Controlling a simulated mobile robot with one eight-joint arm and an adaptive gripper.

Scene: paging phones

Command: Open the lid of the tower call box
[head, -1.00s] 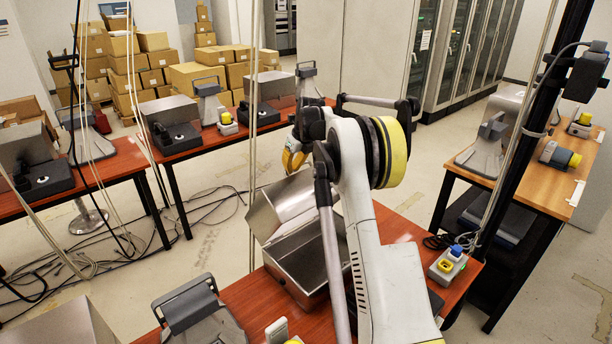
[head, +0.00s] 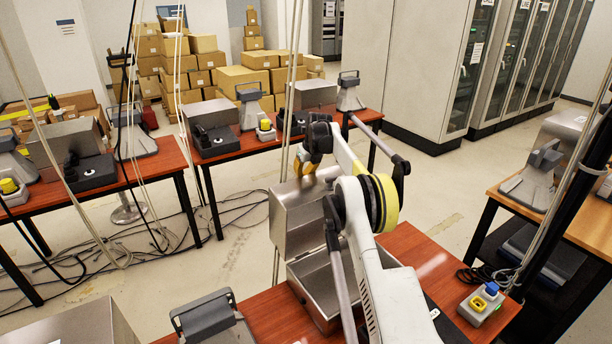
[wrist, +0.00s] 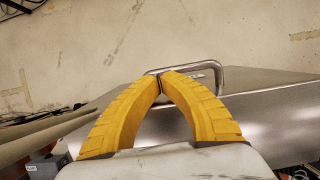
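The tower call box is an open metal box (head: 322,277) on the red-brown table in the head view. Its lid (head: 296,216) stands raised at the box's far left side, so the hollow inside shows. My gripper (head: 307,164) is at the top of the lid, partly hidden by my arm. In the wrist view the two yellow fingers of my gripper (wrist: 160,80) meet at their tips.
A grey paging phone (head: 204,318) stands at the near left of the same table. A small box with blue and yellow buttons (head: 482,302) sits at its right end. Other tables with phones stand behind, cables lie on the floor, and a dark post rises at the right.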

